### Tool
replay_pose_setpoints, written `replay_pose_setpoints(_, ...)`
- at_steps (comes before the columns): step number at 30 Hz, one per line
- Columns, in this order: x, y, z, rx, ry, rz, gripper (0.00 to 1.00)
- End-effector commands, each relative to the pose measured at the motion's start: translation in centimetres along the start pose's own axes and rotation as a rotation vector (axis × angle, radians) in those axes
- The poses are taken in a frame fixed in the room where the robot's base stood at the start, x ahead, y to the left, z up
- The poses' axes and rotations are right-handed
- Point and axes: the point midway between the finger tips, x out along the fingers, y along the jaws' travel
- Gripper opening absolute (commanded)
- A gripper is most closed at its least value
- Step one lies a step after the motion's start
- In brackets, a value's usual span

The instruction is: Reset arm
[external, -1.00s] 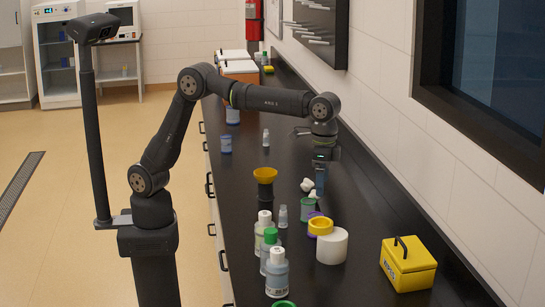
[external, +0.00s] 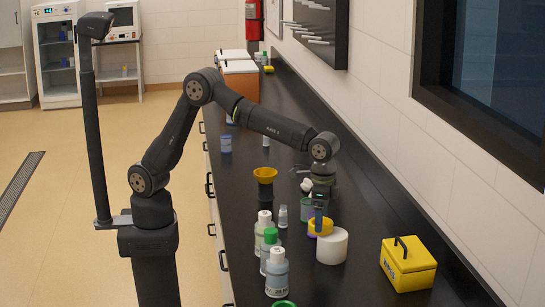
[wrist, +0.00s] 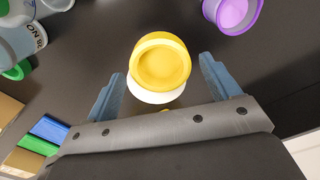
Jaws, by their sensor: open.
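My gripper (external: 318,222) is open, pointing down over the black counter (external: 360,215). In the wrist view its two blue fingers (wrist: 158,88) stand apart on either side of a yellow ring-like item (wrist: 160,62) and a white roll. In the external view the yellow item (external: 321,227) is right by the fingertips, beside the white roll (external: 332,247). I cannot tell whether a finger touches either one. Nothing appears held.
A yellow box (external: 408,264) with a handle sits at the right. A purple ring (wrist: 233,12) lies near the gripper. The wall bounds the counter's right side.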

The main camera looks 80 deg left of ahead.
Motion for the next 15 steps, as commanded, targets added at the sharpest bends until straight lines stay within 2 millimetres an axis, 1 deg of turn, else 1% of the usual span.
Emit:
replay_pose_setpoints(1, -0.9, 0.0, -0.1, 0.0, 0.004, 0.001, 0.81)
replay_pose_setpoints(6, -2.4, 0.0, 0.0, 0.0, 0.001, 0.0, 0.81)
replay_pose_setpoints(9, -2.8, 0.0, 0.0, 0.0, 0.001, 0.0, 0.81)
replay_pose_setpoints(15, -2.9, 0.0, 0.0, 0.0, 0.0, 0.0, 0.81)
